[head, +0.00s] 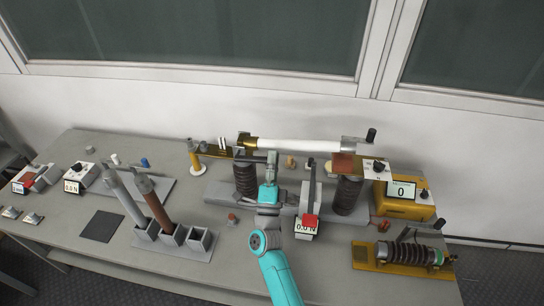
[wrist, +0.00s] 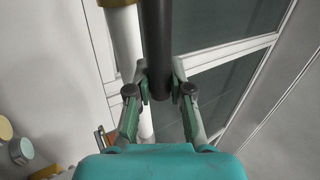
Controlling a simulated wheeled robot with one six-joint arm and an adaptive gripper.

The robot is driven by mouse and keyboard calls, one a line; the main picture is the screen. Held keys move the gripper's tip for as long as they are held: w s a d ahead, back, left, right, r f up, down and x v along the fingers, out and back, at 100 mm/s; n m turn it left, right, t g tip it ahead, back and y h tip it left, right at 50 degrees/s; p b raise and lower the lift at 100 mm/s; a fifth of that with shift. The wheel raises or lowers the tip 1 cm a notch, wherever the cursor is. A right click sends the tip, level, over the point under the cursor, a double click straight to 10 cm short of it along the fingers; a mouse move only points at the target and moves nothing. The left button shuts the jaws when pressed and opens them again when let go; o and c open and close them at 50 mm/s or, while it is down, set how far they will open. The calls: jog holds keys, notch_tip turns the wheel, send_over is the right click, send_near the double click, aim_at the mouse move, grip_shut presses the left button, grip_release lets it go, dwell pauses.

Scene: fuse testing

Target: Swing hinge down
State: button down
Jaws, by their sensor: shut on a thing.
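A white fuse tube (head: 305,145) lies nearly level across the back of the table, with a brass fitting (head: 246,142) at its left end and a grey fitting with a black knob (head: 371,135) at its right end. Dark ribbed insulators (head: 245,180) stand beneath it on a grey base. My gripper (head: 271,165) is in front of the tube's left part. In the wrist view, my gripper (wrist: 158,85) is shut on a dark grey rod (wrist: 157,35). The white tube (wrist: 124,45) passes beside the rod. I cannot tell which part is the hinge.
A yellow meter (head: 402,205) and a ribbed coil on a yellow base (head: 408,254) are at the right. Upright tubes (head: 160,210) stand in holders at the left.

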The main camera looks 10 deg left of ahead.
jog(key=shift+f+m+h, duration=0.55)
jog(key=shift+m+h, duration=0.25)
jog(key=shift+m, duration=0.2)
jog(key=shift+f+m, duration=0.15)
jog(key=shift+m, duration=0.15)
jog(key=c, duration=1)
grip_release()
jog(key=shift+c, duration=0.2)
jog(key=v, duration=1.2)
